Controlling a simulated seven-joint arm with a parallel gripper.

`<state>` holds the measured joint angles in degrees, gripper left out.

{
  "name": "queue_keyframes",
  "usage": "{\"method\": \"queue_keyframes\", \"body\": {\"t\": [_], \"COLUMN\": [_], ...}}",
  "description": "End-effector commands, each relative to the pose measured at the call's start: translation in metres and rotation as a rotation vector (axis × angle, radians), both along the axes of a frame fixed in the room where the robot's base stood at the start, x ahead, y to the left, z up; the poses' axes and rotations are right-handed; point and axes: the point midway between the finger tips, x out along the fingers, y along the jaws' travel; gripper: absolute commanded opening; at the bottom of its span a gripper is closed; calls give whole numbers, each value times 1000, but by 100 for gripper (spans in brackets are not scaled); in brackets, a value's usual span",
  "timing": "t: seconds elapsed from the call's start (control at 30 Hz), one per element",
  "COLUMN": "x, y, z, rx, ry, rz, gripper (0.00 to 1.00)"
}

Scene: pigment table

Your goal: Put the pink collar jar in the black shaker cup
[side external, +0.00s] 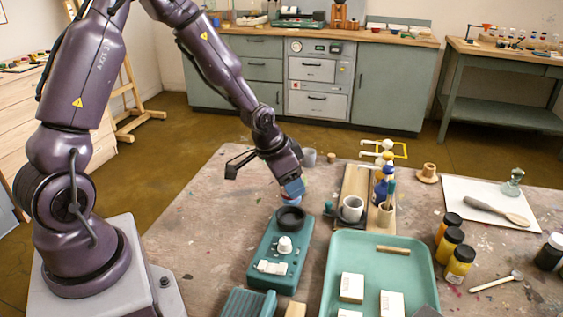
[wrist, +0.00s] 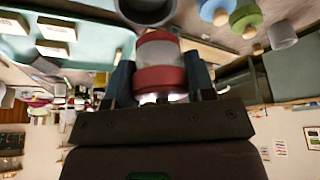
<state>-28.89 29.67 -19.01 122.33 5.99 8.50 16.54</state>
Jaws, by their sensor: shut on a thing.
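My gripper (wrist: 160,85) is shut on the pink collar jar (wrist: 160,66), a pale jar with pinkish-red bands, one dark blue finger on each side. In the side external view my gripper (side external: 293,188) is just behind and above the black shaker cup (side external: 290,220), and its fingers hide most of the jar. The cup is a dark open ring on top of the green shaker machine (side external: 268,258). In the wrist view the cup (wrist: 147,10) is at the top edge, beyond the jar and partly cut off. The jar is outside the cup.
A green tray (side external: 335,285) with white boxes lies right of the shaker. Jars with yellow contents (side external: 449,241) stand at the right. The table left of the shaker is clear.

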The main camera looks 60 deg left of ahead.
Motion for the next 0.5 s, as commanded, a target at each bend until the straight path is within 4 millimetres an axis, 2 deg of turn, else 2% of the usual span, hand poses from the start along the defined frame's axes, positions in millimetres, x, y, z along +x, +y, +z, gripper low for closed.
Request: {"method": "queue_keyframes", "body": {"t": [0.1,0.5], "x": [-3,-3], "y": [-9,-9], "z": [-4,-35], "rx": [1,1], "ry": [-1,-1], "rz": [-42,-42], "gripper": [22,22]}}
